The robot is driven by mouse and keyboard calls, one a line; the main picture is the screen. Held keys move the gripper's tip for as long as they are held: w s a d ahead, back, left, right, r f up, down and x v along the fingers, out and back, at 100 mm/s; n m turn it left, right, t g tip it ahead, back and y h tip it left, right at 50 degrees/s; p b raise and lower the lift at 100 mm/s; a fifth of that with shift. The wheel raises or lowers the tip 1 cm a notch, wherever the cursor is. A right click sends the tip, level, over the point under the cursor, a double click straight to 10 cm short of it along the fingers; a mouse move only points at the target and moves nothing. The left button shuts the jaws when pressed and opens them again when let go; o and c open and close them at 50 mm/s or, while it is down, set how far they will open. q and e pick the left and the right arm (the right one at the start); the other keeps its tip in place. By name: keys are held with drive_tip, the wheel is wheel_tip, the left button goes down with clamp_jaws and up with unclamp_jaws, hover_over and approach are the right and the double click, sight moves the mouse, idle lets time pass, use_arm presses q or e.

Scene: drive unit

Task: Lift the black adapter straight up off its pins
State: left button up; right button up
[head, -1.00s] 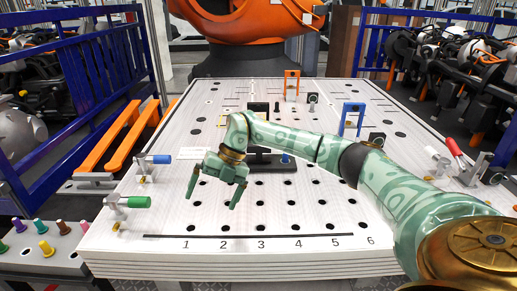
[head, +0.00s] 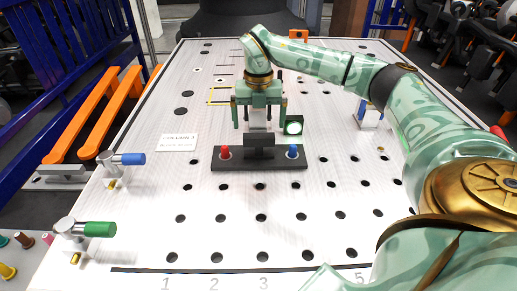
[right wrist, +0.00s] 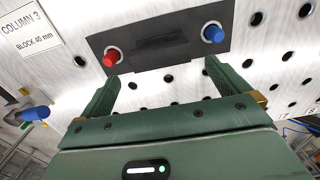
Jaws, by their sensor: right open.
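The black adapter (head: 228,164) is a long flat plate with a raised black block (head: 259,143) in its middle, lying on the white perforated table. A red pin (head: 225,152) shows at its left end and a blue pin (head: 292,151) at its right end. My right gripper (head: 259,122) is open and empty, pointing down behind the raised block in the head view, its fingers apart. In the right wrist view the open fingers (right wrist: 160,78) point toward the adapter (right wrist: 190,42), with no visible contact. My left gripper is not in view.
A white label (head: 178,142) lies left of the adapter. Clamps with a blue handle (head: 132,159) and a green handle (head: 100,229) stand along the left edge. A blue bracket (head: 369,113) stands at the right. The table front holds open holes.

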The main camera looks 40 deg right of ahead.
sight(259, 146)
wheel_tip(259, 146, down, 5)
drive_tip(key=shift+w+r, duration=0.1)
drive_tip(key=shift+r, duration=0.1)
wheel_tip(259, 146, down, 6)
drive_tip(key=shift+d+r+b, duration=0.1)
drive_tip(key=shift+r+b, duration=0.15)
drive_tip(key=shift+b, duration=0.4)
drive_tip(key=shift+r, duration=0.15)
drive_tip(key=c, duration=1.8)
drive_tip(key=shift+o, duration=0.2)
wheel_tip(259, 146, up, 10)
drive_tip(key=shift+f+p, duration=0.15)
drive_tip(key=shift+p, duration=0.8)
drive_tip(key=shift+r+p, duration=0.5)
drive_tip(key=shift+p, duration=0.2)
